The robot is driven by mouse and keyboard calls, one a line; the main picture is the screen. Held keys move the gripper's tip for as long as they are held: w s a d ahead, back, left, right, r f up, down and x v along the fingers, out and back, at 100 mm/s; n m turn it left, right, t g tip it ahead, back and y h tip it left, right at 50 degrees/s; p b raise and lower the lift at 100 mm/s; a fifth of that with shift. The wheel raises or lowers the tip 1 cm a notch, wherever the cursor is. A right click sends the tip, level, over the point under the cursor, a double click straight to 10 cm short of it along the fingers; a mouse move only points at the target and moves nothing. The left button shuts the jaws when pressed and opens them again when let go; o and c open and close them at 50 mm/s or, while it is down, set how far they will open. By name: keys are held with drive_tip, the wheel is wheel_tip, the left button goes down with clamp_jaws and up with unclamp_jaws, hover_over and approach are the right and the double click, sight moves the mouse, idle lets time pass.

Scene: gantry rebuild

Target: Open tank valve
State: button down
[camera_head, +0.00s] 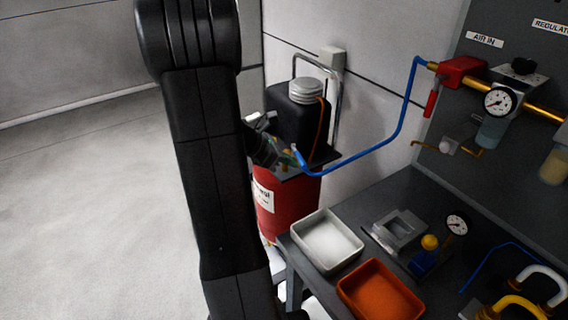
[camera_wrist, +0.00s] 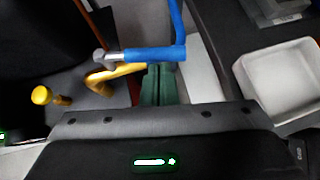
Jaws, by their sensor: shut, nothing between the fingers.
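The red tank (camera_head: 290,207) with a white label stands on the floor beside the bench. On its top, the wrist view shows a yellow-orange curved lever (camera_wrist: 112,74), likely the tank valve handle, and a yellow knob (camera_wrist: 41,95) on a brass stem to its left. A blue hose (camera_wrist: 150,54) with a grey end fitting crosses just beyond my fingertips. My gripper (camera_wrist: 157,72) is shut and empty, its green fingers close to the hose and right of the lever. I cannot tell whether they touch. In the head view my gripper (camera_head: 292,158) is small and partly hidden among the fittings.
The blue hose (camera_head: 398,130) runs up to a red wall valve (camera_head: 460,72) with its handle hanging down. A black box (camera_head: 297,115) with a grey cap sits above the tank. A white tray (camera_head: 352,262) and an orange tray (camera_head: 349,298) stand on the bench. Open floor lies left.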

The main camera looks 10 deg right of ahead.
drive_tip(key=shift+s+d+n+t+b, duration=0.25)
drive_tip(key=shift+d+n+t+b, duration=0.35)
drive_tip(key=shift+d+n, duration=0.15)
drive_tip(key=shift+d, duration=0.2)
